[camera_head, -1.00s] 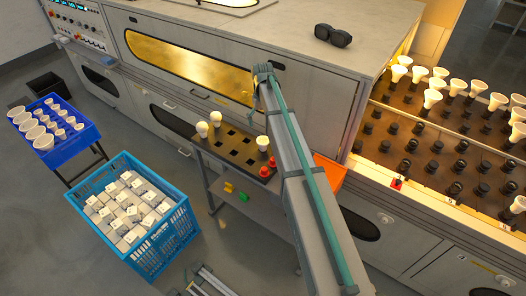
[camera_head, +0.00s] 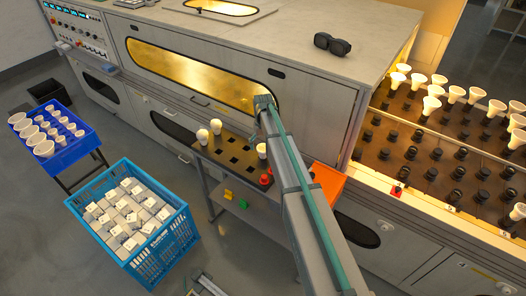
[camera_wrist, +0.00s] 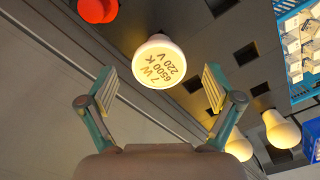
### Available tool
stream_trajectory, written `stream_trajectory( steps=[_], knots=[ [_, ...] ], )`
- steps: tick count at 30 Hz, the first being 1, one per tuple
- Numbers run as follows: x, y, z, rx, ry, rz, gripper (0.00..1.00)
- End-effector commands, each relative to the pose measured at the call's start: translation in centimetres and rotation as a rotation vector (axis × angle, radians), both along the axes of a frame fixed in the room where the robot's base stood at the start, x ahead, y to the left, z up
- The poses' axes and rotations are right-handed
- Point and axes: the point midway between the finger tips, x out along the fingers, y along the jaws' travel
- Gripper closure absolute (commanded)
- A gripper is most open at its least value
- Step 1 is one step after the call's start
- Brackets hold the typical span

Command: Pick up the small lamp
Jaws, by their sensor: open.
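Three small white round bulbs stand in the dark socket board: one on the right (camera_head: 262,150) near red buttons, and two on the left (camera_head: 202,136) (camera_head: 216,126). In the wrist view the lamp marked "7 W 6500 K 220 V" (camera_wrist: 160,62) faces me, seen from its top, near a red button (camera_wrist: 97,10). My gripper (camera_wrist: 159,80) is open, with its two fingers on either side of this lamp in the picture and apart from it. The two other bulbs (camera_wrist: 280,128) (camera_wrist: 238,148) are at lower right. The lamp's base is hidden.
The dark board (camera_head: 232,165) has several empty square sockets. A blue crate of white boxes (camera_head: 165,240) and a blue tray of lamps (camera_head: 80,148) stand left. A rack of reflector lamps (camera_head: 410,150) is right. Dark goggles (camera_head: 332,43) lie on the oven top.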

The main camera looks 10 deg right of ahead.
Motion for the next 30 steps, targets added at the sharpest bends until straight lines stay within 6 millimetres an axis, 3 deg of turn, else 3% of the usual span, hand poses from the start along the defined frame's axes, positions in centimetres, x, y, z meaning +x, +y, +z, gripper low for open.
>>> stream_trajectory(
  steps=[6,14,26,30],
  knots=[
    [0.0,-0.1,-2.5,0.000,0.002,0.000,0.10],
    [0.1,-0.1,-3.0,0.000,0.000,0.000,0.10],
    [0.0,-0.1,-3.0,0.000,0.000,0.000,0.73],
    [0.1,-0.1,-3.0,0.000,0.000,0.000,0.76]
  ],
)
